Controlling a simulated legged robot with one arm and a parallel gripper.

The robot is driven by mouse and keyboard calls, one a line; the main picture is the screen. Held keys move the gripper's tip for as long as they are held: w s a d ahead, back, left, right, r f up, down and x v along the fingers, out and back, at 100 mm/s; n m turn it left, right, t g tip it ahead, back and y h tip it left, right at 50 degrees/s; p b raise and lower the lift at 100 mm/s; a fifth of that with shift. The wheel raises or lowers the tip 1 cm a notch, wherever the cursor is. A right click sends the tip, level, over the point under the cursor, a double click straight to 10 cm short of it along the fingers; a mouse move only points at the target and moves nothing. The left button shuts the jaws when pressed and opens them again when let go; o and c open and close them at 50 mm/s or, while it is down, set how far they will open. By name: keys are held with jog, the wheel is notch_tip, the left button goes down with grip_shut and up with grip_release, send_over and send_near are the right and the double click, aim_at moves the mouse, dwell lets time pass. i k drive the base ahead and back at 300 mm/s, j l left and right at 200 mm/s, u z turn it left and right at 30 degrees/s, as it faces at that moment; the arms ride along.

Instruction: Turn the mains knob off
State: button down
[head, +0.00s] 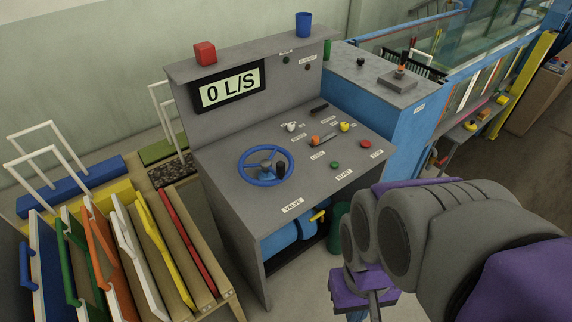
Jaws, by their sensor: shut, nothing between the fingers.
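A grey control console (225,150) stands in the middle, with a blue valve wheel (266,166) on its sloped top. Behind and right of the wheel are small controls: a white piece (290,126), an orange piece (315,138), a yellow piece (345,126) and a dark handle (319,108). Their labels are too small to read, so I cannot tell which is the mains knob or its setting. A green START button (335,165) and red STOP button (365,144) sit nearer the right edge. My gripper (362,306) is shut and empty, low in front of the console, partly cut off below.
The display (230,88) reads 0 L/S. A red block (204,53) and blue cup (303,25) stand on the console's top ledge. A rack of coloured panels (110,250) fills the lower left. A blue cabinet (405,125) adjoins the console's right.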

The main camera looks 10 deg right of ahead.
aim_at(344, 126)
jog(key=i+l, duration=0.15)
jog(key=i, duration=0.35)
jog(key=i+l+z, duration=0.1)
jog(key=i, duration=0.35)
jog(key=i+l, duration=0.2)
jog(key=i, duration=0.3)
